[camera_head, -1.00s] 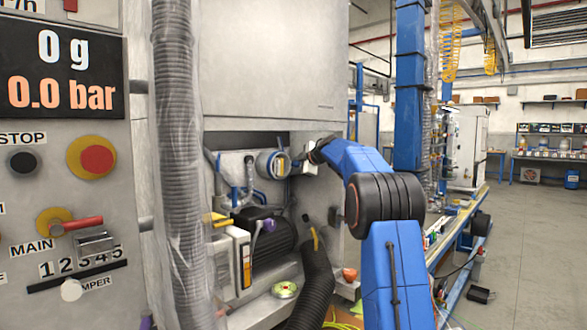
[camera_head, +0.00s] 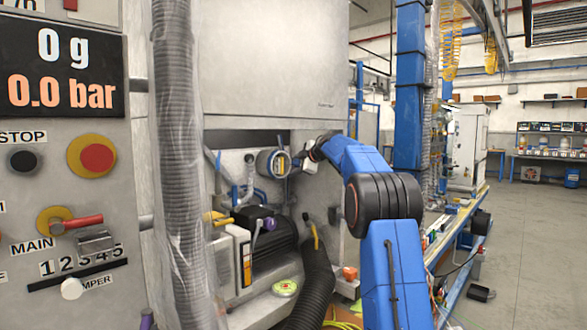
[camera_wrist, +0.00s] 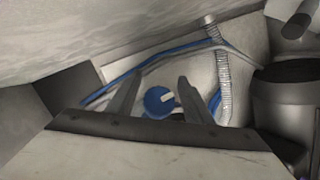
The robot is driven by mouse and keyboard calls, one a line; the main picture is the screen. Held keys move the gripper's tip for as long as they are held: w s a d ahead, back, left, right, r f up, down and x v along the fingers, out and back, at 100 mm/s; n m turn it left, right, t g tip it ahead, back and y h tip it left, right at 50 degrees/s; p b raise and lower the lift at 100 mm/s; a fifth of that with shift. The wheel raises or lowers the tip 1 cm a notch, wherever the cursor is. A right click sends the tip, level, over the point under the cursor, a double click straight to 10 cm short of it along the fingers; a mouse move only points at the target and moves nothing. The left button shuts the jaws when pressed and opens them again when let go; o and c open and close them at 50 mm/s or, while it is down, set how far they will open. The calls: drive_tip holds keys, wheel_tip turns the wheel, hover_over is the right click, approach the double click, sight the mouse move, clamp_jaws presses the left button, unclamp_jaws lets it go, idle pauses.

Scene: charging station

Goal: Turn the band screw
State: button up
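In the wrist view, a round blue part with a pale bar across its face (camera_wrist: 158,101) shows between the two fingers of my gripper (camera_wrist: 159,80). I take it for the band screw, though its details are too small to be sure. The fingers stand apart on either side of it, and I see no contact. In the head view, my gripper (camera_head: 300,164) reaches into the machine's open bay from the right. It is beside a round grey canister with a blue band (camera_head: 268,163). The screw itself cannot be made out there.
A blue hose (camera_wrist: 150,65) and a ribbed metal hose (camera_wrist: 222,80) run past the fingers. A dark cylinder (camera_wrist: 290,95) stands at right. In the bay are a black motor (camera_head: 268,245) and a thick black hose (camera_head: 312,285). The cabinet panel (camera_head: 270,60) overhangs the bay.

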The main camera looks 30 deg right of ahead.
drive_tip(key=v, duration=1.7)
drive_tip(key=shift+s, duration=0.2)
drive_tip(key=shift+r, duration=0.15)
